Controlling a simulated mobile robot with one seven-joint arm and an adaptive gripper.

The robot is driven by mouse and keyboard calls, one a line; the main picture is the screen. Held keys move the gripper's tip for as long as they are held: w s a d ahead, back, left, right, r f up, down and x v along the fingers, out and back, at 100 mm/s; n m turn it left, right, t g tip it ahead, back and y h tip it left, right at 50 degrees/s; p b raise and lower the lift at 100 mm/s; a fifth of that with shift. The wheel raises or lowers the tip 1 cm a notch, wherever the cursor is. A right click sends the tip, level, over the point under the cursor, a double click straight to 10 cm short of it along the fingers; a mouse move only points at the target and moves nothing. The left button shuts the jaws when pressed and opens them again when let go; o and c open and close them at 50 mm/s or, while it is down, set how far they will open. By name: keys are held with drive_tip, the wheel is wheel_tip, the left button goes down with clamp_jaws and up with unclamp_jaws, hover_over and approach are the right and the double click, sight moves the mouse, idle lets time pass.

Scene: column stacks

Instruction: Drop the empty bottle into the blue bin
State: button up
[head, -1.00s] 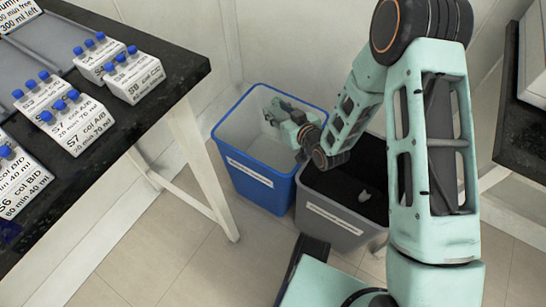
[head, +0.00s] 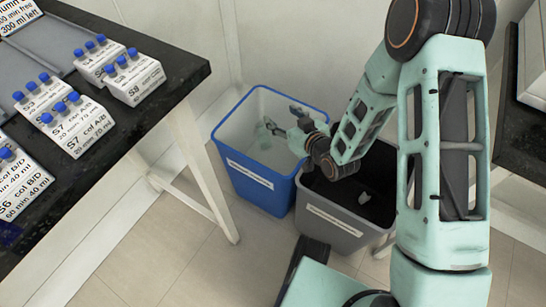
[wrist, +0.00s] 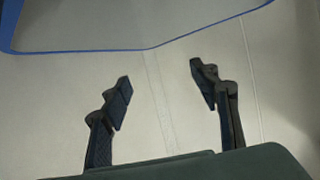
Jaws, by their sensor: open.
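The blue bin (head: 254,188) stands on the floor with a white label on its front and a pale inside. My gripper (head: 284,120) is over its right side in the head view, tilted, with its jaws apart. In the wrist view my gripper (wrist: 160,78) shows two spread dark fingers with nothing between them. The blue bin's rim (wrist: 100,51) crosses the top of that view. A small, clear-looking thing (head: 266,126) shows inside the blue bin, left of my fingers. It looks like the bottle, but it is too small to be certain.
A grey bin (head: 335,226) with a black liner and a small pale item (head: 364,197) inside stands right beside the blue bin. A dark-topped table (head: 150,110) with white boxes of blue-capped bottles (head: 133,80) is at left. A wall rises behind the bins. Another counter is at right.

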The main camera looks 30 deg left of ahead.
drive_tip(key=v, duration=0.8)
drive_tip(key=shift+s+d, duration=0.15)
drive_tip(key=shift+r, duration=0.1)
